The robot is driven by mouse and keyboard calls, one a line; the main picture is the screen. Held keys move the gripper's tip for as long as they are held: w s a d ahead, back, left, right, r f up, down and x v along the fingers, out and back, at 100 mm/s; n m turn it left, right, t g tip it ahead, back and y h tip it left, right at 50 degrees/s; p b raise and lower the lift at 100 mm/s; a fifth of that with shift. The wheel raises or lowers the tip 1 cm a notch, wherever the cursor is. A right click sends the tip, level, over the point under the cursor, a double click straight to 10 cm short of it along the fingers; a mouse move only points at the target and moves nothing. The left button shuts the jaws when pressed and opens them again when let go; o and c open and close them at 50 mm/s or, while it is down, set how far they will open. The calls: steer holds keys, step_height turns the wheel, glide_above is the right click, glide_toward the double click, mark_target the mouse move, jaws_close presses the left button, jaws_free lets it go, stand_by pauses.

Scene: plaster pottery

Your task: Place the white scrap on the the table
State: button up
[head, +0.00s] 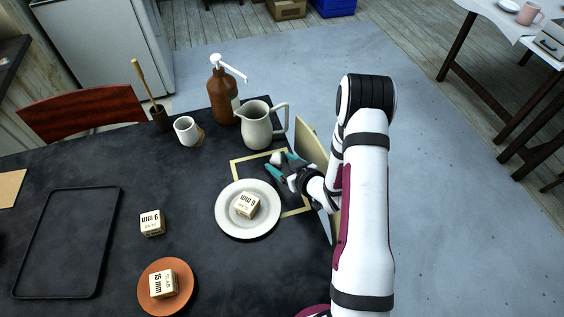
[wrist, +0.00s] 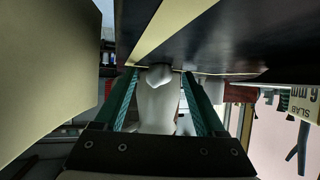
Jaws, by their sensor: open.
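The white scrap (head: 277,157) is a small pale lump at the far part of a yellow-outlined square (head: 236,170) on the dark table (head: 110,155). My gripper (head: 282,164) is open, with its teal fingers pointing at the scrap. In the wrist view, which is upside down, the scrap (wrist: 158,73) shows between the fingertips (wrist: 159,78), close to the table surface. I cannot tell whether a finger touches it.
A grey-white pitcher (head: 257,128) stands just beyond the scrap. A white plate (head: 228,222) with a 6 mm slab block (head: 247,205) is near-left of my gripper. A pale board (head: 311,145) stands upright at the right. A black tray (head: 68,240) lies far left.

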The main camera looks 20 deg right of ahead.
mark_target(281, 162)
steer(key=shift+r, duration=0.1)
steer(key=v, duration=0.4)
steer(key=shift+s+d+r, duration=0.15)
steer(key=shift+s, duration=0.15)
steer(key=s+d+r+m+g+h, duration=0.3)
steer(key=r+h, duration=0.1)
steer(key=r, duration=0.7)
steer(key=s+a+r+m+g, duration=0.2)
steer(key=s+a+r+g, duration=0.1)
steer(key=s, duration=0.5)
steer(key=s+a+r+m+g+y, duration=0.1)
steer(key=s+a+r+m+g, duration=0.1)
steer(key=s+a, duration=0.3)
steer(key=s+a+r+m+g+y, duration=0.1)
steer(key=s+a+r+g, duration=0.2)
steer(key=s, duration=0.9)
steer(key=shift+s+a+r+m+g, duration=0.3)
steer(key=shift+a+r+m+g, duration=0.15)
steer(key=shift+a, duration=0.5)
